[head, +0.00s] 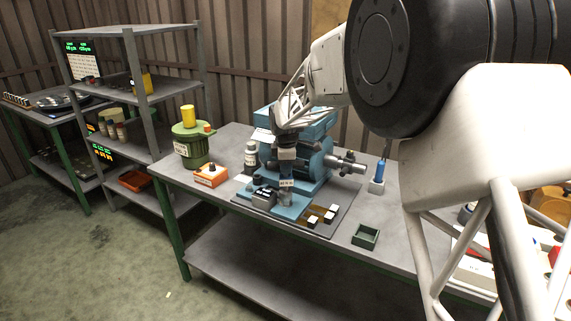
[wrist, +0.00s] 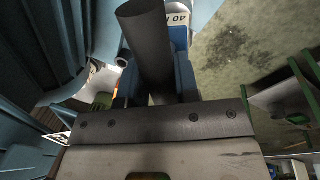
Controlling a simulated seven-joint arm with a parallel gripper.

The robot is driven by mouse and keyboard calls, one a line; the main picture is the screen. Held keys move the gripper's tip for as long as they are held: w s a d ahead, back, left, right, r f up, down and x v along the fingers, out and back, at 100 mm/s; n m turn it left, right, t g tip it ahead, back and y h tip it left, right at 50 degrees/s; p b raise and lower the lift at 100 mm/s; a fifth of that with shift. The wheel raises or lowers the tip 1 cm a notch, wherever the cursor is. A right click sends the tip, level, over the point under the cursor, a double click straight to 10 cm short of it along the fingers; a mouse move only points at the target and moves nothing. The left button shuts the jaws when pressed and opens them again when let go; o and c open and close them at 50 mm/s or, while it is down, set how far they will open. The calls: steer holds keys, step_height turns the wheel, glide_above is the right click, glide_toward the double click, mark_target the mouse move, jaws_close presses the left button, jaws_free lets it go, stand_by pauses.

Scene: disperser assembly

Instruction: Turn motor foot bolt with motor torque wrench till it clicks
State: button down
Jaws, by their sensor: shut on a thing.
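The blue machine with its motor (head: 312,160) stands on a dark base plate on the workbench. My gripper (head: 287,168) points down at the machine's near side and is shut on the motor torque wrench (head: 286,184), which carries a white label. The wrench's lower end is down by the machine's foot. The motor foot bolt is hidden, so I cannot tell whether the wrench sits on it.
A small green tray (head: 366,236) lies at the bench's front edge. A blue tool stands in a grey holder (head: 377,187) to the right. An orange box (head: 211,176), green canister (head: 190,150) and labelled bottle (head: 251,158) stand left of the machine. White-topped blocks (head: 330,213) lie in front.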

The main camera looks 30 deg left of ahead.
steer(key=shift+f, duration=1.15)
steer(key=shift+m+h, duration=0.4)
steer(key=shift+m, duration=1.8)
steer(key=shift+m+h, duration=0.4)
steer(key=shift+m, duration=1.8)
steer(key=shift+m+h, duration=0.4)
steer(key=shift+m, duration=1.9)
steer(key=shift+w+m+g+h, duration=0.1)
steer(key=shift+m+g+h, duration=0.2)
steer(key=shift+m, duration=1.9)
steer(key=shift+n, duration=0.3)
